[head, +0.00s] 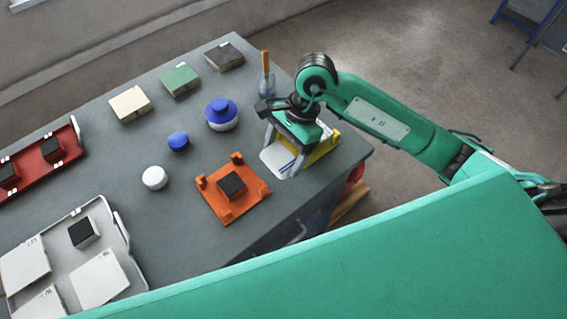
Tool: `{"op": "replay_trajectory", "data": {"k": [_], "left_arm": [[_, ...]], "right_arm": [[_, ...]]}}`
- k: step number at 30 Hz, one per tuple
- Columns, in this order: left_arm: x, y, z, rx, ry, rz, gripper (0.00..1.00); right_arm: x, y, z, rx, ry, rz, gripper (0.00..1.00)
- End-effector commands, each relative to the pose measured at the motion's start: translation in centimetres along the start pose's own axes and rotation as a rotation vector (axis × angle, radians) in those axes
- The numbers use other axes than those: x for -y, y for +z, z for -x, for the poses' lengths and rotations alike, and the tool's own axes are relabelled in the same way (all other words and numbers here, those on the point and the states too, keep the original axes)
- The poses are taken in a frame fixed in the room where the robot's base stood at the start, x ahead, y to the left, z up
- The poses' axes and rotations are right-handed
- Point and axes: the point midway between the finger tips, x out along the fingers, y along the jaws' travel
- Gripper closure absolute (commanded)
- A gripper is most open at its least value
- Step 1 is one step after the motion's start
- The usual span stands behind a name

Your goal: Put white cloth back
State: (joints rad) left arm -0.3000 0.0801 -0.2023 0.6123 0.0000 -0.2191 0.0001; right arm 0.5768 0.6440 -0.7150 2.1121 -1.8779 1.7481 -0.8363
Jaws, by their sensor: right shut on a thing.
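My right gripper (284,148) is at the right end of the grey table, pointing down. It is shut on the white cloth (277,162), a white piece with blue stripes that shows below and between the fingers. A yellow holder or box (324,150) is right beside the gripper, partly hidden behind it. I cannot tell whether the cloth touches the table or the yellow thing. My left gripper is not in view.
An orange fixture (247,205) with a dark block stands left of the gripper. Blue-lidded jar (221,114), small blue jar (178,141) and white jar (154,178) stand mid-table. A cup with a wooden-handled tool (265,78) is behind. A grey tray (126,262) and red tray (77,148) lie left.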

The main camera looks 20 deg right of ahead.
Motion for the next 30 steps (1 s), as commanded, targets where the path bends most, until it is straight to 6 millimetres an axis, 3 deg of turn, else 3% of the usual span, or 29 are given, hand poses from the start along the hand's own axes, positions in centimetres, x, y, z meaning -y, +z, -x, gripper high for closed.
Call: {"op": "replay_trajectory", "data": {"k": [3, 17, 29, 30], "left_arm": [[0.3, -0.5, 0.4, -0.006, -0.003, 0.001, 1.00], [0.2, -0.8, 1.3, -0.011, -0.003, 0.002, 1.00], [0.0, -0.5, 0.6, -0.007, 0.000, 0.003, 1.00], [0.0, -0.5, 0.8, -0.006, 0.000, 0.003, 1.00]], "right_arm": [[0.0, -0.7, -1.7, 0.001, 0.001, -0.002, 0.49], [0.0, -2.5, -6.0, 0.000, 0.000, -0.002, 0.49], [0.0, -2.8, -6.6, -0.002, -0.002, 0.000, 0.49], [0.0, -2.7, -6.4, -0.002, -0.002, 0.000, 0.16]]}}
